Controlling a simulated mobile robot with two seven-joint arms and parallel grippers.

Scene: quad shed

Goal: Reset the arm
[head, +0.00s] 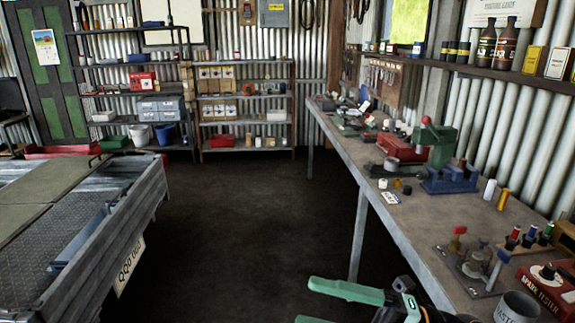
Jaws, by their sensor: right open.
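My right gripper (306,301) shows at the bottom of the head view, right of the middle, with green fingers pointing left. The fingers are spread apart with only dark floor visible between them. It is beside the front edge of the long workbench (345,163), apart from the things on it. The lower finger is partly cut off by the picture's bottom edge. My left gripper and left arm are out of view.
A trailer bed (125,220) stands at left. Shelves (245,138) line the back wall. The middle floor (245,225) is clear.

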